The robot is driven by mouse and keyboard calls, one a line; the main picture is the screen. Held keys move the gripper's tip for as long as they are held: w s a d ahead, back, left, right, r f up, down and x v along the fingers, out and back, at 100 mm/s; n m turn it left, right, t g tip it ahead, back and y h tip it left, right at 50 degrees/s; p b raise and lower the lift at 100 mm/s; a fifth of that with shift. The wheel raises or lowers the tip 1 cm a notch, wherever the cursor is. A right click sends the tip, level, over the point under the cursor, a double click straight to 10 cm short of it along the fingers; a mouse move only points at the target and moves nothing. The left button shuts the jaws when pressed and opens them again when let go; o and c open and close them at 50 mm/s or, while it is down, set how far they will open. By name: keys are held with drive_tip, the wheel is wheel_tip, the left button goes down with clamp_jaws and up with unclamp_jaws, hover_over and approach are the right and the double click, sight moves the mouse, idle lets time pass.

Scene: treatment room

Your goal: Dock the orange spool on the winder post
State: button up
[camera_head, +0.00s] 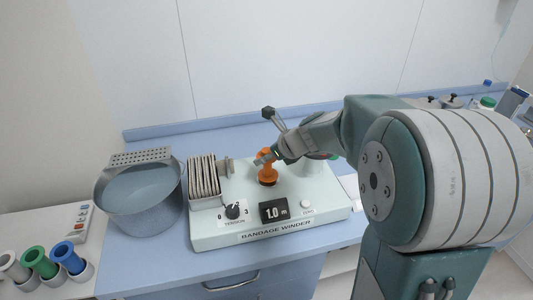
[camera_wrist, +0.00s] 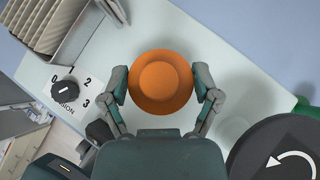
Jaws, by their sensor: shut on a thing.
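The orange spool (camera_head: 267,165) is upright over the pale bandage winder (camera_head: 205,237), just behind the display. In the wrist view the spool (camera_wrist: 160,80) shows from above as a round orange flange. My gripper (camera_wrist: 161,86) is shut on it, with one finger on each side; it also shows in the head view (camera_head: 266,158). A dark ring shows under the spool's lower end in the head view. The post itself is hidden, and I cannot tell whether the spool is seated on it.
A metal pot (camera_head: 140,190) stands left of the winder. Grey, green and blue spools (camera_head: 40,262) stand in cups at the lower left. A rack of folded pads (camera_head: 204,178), a tension knob (camera_head: 234,211) and a crank handle (camera_head: 268,113) are close to my gripper.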

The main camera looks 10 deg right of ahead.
drive_tip(key=shift+f, duration=0.45)
drive_tip(key=o, duration=1)
drive_tip(key=v, duration=1.1)
idle(0.6)
